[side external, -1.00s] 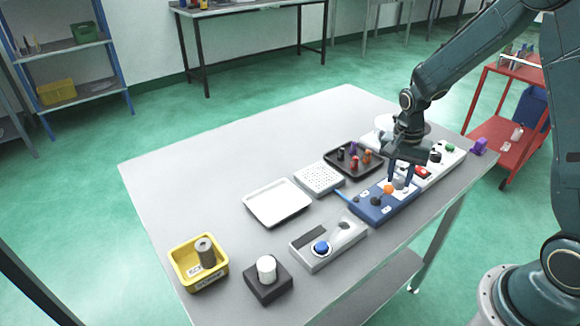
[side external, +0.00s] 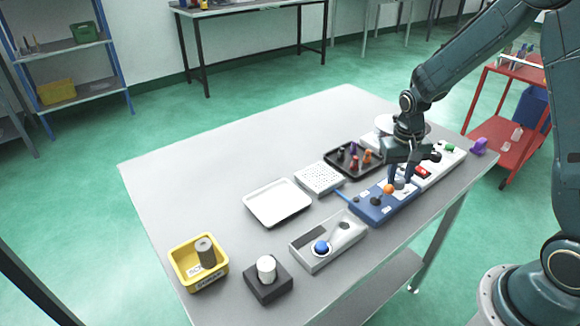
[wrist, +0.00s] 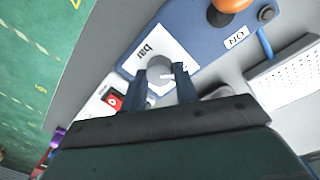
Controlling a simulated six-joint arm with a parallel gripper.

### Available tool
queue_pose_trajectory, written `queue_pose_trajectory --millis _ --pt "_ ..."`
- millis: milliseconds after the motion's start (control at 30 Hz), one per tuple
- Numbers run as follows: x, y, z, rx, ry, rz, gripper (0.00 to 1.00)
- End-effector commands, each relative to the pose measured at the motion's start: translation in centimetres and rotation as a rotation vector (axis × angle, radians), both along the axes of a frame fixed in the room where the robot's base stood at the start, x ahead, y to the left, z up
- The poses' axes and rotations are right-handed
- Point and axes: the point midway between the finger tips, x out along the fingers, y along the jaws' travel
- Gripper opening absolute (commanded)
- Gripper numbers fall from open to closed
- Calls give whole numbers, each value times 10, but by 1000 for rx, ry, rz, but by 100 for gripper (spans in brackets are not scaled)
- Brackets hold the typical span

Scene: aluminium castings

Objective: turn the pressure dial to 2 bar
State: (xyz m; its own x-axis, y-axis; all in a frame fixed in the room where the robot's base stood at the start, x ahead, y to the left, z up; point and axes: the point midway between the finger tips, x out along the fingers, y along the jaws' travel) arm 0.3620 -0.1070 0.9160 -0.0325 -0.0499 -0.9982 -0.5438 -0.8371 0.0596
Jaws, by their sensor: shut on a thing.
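The pressure dial is a small grey round knob (wrist: 160,71) with a white pointer line, on a white plate marked "bar" (wrist: 146,52) at the end of a blue panel (side external: 371,212). My gripper (wrist: 166,84) is over the plate in the wrist view, its two dark fingers on either side of the knob and shut on it. In the side view my gripper (side external: 400,179) points down at the panel's right end, and the grey knob shows between the fingertips. The scale numbers cannot be read, so the dial's reading cannot be told.
The blue panel also bears an orange knob (side external: 389,189) and a black knob (side external: 376,201). A dark tray with coloured pegs (side external: 337,168) and a perforated white block (side external: 319,179) stand behind.

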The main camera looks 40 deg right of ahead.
Motion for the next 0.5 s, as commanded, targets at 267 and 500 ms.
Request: queue_pose_trajectory --millis 267,500 --pt "0 0 1 0 -1 4 7" --pt "0 0 0 0 -1 3 51"
